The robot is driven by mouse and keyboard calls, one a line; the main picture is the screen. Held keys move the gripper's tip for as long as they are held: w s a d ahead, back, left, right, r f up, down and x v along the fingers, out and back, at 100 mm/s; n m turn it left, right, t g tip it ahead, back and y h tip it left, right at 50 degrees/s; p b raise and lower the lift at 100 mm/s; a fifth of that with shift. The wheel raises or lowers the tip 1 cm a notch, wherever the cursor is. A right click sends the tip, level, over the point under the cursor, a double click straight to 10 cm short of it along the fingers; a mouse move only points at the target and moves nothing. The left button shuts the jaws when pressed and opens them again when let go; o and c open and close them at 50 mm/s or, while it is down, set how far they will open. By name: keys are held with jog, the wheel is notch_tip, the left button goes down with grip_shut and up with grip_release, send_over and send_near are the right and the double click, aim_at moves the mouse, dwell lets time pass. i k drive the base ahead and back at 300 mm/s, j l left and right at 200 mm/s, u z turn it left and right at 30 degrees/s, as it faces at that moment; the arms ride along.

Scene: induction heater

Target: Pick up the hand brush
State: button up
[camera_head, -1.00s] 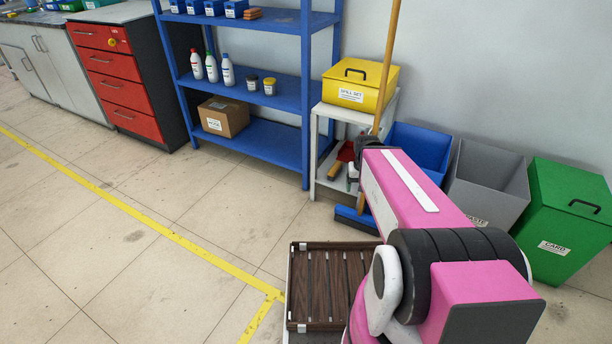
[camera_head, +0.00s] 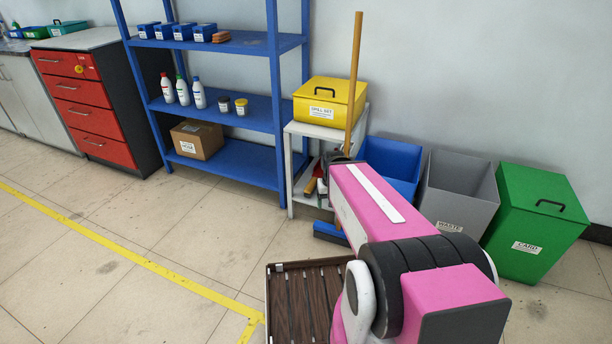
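What looks like the hand brush, with a short wooden handle (camera_head: 321,186), is on the lower shelf of the small white stand. Its bristles cannot be made out. A small red piece, perhaps a dustpan, shows beside it. My gripper (camera_head: 336,162) is a small dark shape at the far end of my pink arm, at the stand's open front and close to the brush. The arm and the broom handle partly cover it. I cannot tell whether it touches the brush or whether its fingers are open.
A broom (camera_head: 353,85) with a long wooden handle and blue head stands in front of the white stand (camera_head: 298,128). A yellow spill box (camera_head: 330,102) sits on top. Blue, grey and green bins (camera_head: 535,222) stand right, a blue shelf (camera_head: 240,160) left. Left floor is clear.

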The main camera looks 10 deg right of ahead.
aim_at(310, 189)
jog(key=i+j+z, duration=0.1)
jog(key=i+j, duration=0.15)
jog(key=i, duration=0.15)
jog(key=i+j+z, duration=0.15)
jog(key=i+j, duration=0.15)
jog(key=i, duration=0.1)
